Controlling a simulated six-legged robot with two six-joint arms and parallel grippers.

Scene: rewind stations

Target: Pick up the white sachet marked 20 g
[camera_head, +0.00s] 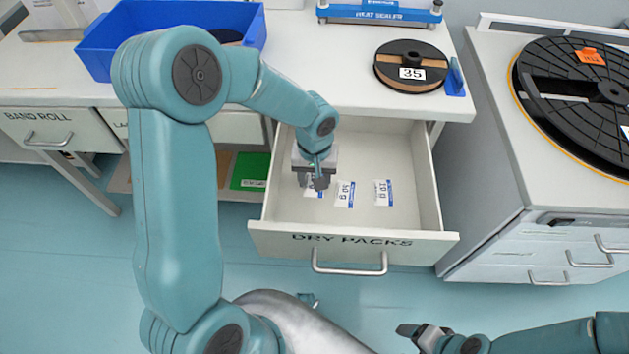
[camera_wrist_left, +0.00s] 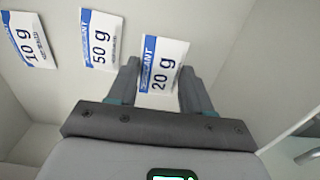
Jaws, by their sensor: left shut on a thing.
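The white sachet marked 20 g (camera_wrist_left: 163,65), with a blue "desiccant" edge, sits between the fingers of my left gripper (camera_wrist_left: 158,88) in the wrist view. The gripper is shut on it. In the head view my left gripper (camera_head: 316,184) is down inside the open "DRY PACKS" drawer (camera_head: 410,215), at its left side, and mostly hides the 20 g sachet (camera_head: 312,192). My right gripper (camera_head: 420,333) is low in the head view, in front of the drawer, away from the sachets; its finger gap is unclear.
A 50 g sachet (camera_head: 345,194) lies just right of my left gripper, and a 10 g sachet (camera_head: 384,193) lies further right. The drawer walls surround them. Above stand a blue bin (camera_head: 92,50), a reel marked 35 (camera_head: 412,65) and a heat sealer (camera_head: 380,14).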

